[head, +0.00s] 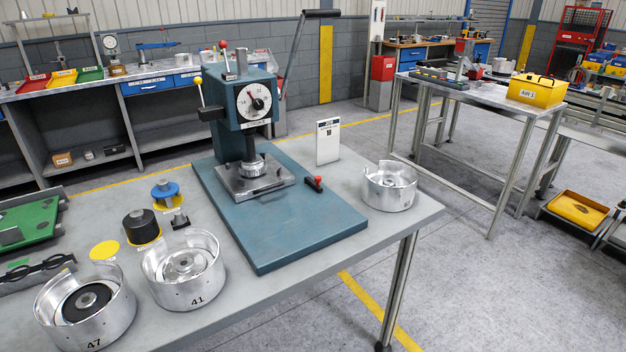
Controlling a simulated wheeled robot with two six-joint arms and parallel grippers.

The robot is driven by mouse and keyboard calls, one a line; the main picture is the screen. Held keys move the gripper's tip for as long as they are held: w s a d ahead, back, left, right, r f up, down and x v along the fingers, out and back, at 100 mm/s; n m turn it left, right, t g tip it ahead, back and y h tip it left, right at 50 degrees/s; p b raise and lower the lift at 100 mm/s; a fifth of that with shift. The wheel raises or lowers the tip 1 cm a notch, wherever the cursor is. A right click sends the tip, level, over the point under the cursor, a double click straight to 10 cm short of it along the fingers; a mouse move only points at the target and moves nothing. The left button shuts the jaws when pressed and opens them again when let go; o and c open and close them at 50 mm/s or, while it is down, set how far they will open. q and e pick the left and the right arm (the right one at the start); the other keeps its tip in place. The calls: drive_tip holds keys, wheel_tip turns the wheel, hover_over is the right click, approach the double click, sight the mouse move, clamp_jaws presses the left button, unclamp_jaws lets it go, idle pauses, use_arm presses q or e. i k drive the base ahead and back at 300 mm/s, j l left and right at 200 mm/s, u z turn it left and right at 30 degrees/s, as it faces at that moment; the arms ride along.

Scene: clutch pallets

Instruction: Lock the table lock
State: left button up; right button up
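A teal press (243,115) with a round dial stands on a teal base plate (285,235) on the grey table (400,225). A small lever with a red grip and a dark end (314,184) lies on the base plate, right of the press's metal work table (254,184). It may be the table lock; I cannot tell whether it is locked. A grey round part sits under the press's ram on the work table. A long dark-gripped lever (300,50) rises at the press's right side. Neither of my grippers is in view.
Metal housings marked 47 (105,325) and 41 (205,278) stand front left; another (390,195) stands right of the base plate. A blue-topped part (165,190), a black cylinder (140,226) and a white sign (328,140) stand nearby. The plate's front is clear.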

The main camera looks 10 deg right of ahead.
sight(315, 184)
drive_tip(key=i+l, duration=1)
